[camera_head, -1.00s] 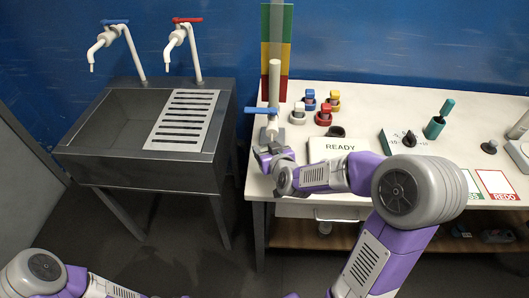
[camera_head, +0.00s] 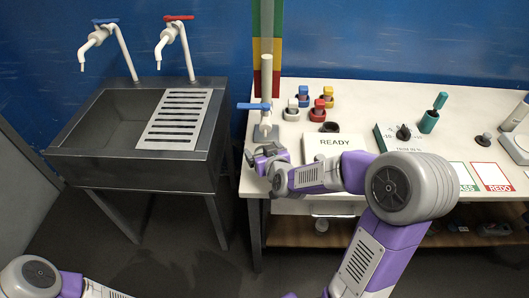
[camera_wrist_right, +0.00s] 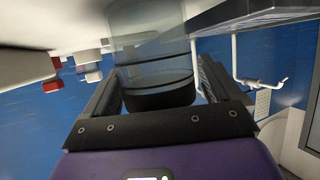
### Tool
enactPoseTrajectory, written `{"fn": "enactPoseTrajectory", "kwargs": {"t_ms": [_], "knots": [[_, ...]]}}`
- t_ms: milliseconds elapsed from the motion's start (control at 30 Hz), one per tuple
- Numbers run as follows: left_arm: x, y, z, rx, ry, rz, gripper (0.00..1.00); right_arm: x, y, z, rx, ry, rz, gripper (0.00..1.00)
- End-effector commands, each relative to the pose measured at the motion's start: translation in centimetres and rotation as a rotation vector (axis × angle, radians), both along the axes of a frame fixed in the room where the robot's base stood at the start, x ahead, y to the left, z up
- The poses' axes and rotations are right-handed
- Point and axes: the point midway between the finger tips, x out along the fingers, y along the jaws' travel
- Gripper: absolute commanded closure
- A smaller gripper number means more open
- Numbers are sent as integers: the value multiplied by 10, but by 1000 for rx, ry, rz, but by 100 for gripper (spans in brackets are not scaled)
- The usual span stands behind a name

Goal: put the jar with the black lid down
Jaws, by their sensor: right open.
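In the right wrist view, which shows the scene upside down, the clear jar (camera_wrist_right: 150,52) is between my right gripper's fingers (camera_wrist_right: 158,88). Its black lid (camera_wrist_right: 158,97) lies toward the palm, and its far end is cut off by the frame's top edge. The fingers stand apart on either side of the lid. In the head view my right gripper (camera_head: 266,158) is low over the table's front left corner, in front of the blue-handled tap. The jar is not clear there, so I cannot tell how its base meets the table. My left gripper is out of frame.
The white table (camera_head: 292,91) holds a READY sign (camera_head: 335,142) right of my gripper, several small coloured-topped pieces (camera_head: 318,108) behind it and a dial box (camera_head: 402,135). The blue-handled tap (camera_head: 265,106) stands close behind my gripper. A dark sink (camera_head: 100,165) is to the left.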

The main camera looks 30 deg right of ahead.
Motion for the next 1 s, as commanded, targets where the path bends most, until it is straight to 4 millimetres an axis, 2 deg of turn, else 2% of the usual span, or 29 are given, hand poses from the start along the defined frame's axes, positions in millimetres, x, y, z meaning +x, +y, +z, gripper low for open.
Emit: {"fn": "enactPoseTrajectory", "kwargs": {"t_ms": [100,167,433,500,800,1000], "knots": [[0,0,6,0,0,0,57,0,0,5,0,0,0,9],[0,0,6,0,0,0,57,-8,1,8,-2,0,1,9],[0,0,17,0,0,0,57,-58,9,29,-3,-2,0,9],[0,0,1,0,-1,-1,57,-61,8,27,-5,-6,-4,9],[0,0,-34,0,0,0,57,-84,13,34,-2,-7,-1,9],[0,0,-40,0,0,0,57,-101,15,44,-2,-2,-2,9]]}}
